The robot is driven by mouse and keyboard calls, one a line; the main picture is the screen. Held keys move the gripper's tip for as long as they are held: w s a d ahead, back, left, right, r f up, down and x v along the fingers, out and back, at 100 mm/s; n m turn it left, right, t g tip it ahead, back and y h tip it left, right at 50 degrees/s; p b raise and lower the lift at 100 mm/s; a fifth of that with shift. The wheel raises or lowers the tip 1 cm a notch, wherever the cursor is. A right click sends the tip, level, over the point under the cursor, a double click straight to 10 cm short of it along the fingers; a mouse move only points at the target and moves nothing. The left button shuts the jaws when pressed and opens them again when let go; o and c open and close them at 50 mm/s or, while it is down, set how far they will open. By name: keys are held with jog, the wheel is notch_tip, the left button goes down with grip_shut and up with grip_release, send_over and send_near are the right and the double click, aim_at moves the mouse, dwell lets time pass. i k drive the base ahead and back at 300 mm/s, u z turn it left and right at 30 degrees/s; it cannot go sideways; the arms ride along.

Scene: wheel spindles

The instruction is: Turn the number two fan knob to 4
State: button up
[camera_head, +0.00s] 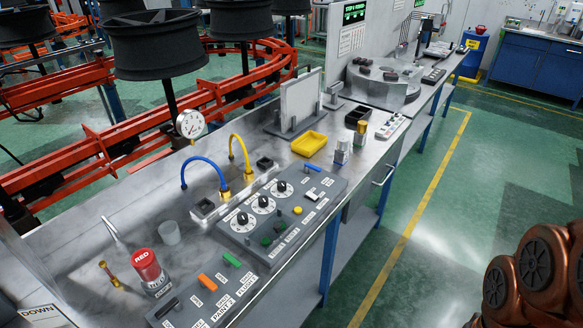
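A grey control panel (325,188) lies on the metal workbench. It carries a diagonal row of three black knobs on round white dials: a near-left knob (243,219), a middle knob (263,202) and a far-right knob (282,187). The dial numbers and the labels are too small to read, so I cannot tell which is the number two fan knob or where each pointer stands. My copper-coloured arm shows at the lower right, apart from the bench and panel. My gripper is out of view.
Green, black and yellow buttons sit below the knobs. Blue (205,165) and yellow (240,150) hoses arch behind the panel. A red-topped cylinder (147,265) stands left of it, a yellow tray (309,143) behind. The green floor (440,225) right of the bench is clear.

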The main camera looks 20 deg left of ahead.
aim_at(282, 185)
jog(key=u, duration=0.35)
jog(key=i, duration=0.7)
jog(key=u, duration=1.2)
jog(key=i, duration=0.45)
jog(key=u, duration=0.45)
